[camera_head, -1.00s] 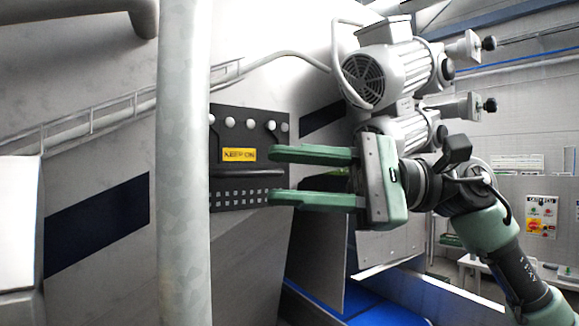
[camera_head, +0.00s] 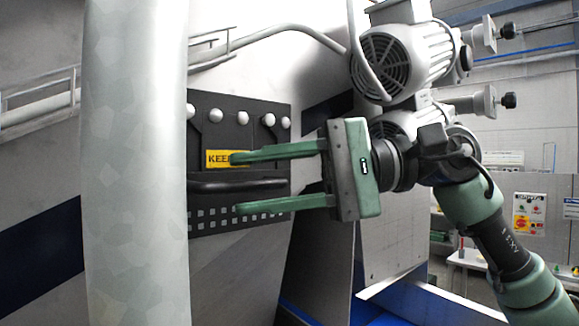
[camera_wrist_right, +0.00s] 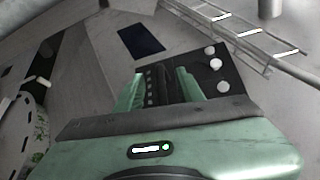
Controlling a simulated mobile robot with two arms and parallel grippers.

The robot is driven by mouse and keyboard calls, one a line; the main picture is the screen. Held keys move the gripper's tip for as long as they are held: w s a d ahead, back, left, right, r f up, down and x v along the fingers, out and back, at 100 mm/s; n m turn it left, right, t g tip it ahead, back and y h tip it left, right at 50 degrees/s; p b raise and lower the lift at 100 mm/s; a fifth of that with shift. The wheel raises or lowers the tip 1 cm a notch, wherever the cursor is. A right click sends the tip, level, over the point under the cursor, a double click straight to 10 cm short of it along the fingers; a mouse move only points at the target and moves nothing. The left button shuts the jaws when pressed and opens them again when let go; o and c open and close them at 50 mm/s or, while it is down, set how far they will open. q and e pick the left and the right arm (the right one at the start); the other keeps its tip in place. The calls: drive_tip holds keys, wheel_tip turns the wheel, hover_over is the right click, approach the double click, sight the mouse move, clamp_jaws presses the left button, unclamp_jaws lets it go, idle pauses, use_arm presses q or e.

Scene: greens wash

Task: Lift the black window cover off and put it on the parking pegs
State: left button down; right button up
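The black window cover (camera_head: 240,134) hangs on the pale machine wall. It has a yellow label (camera_head: 215,158), a horizontal bar handle (camera_head: 212,186), rows of small holes and several round white knobs along its top. My right gripper (camera_head: 236,183) is open in front of it, fingers pointing left. In the head view one finger shows above the handle and one below; contact cannot be told. The right wrist view shows the cover (camera_wrist_right: 203,65) beyond and between the open fingers (camera_wrist_right: 160,78). The pole hides the cover's left edge. I cannot identify the parking pegs. My left gripper is out of view.
A thick grey pole (camera_head: 137,170) stands close in front, left of the cover. Motors (camera_head: 405,60) stick out above my right arm. A dark window strip (camera_head: 40,258) lies on the wall at left. A control box (camera_head: 529,213) stands at the far right.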

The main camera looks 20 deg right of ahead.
sight(235, 144)
drive_tip(key=shift+w+a+f+p, duration=0.1)
drive_tip(key=shift+w+a+p, duration=0.35)
drive_tip(key=shift+a, duration=0.6)
drive_tip(key=shift+w+a+f, duration=0.15)
drive_tip(key=shift+a, duration=0.1)
drive_tip(key=c, duration=0.7)
clamp_jaws()
use_arm(q)
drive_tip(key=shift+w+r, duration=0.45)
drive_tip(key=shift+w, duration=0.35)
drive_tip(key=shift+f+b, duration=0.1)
drive_tip(key=shift+b, duration=0.2)
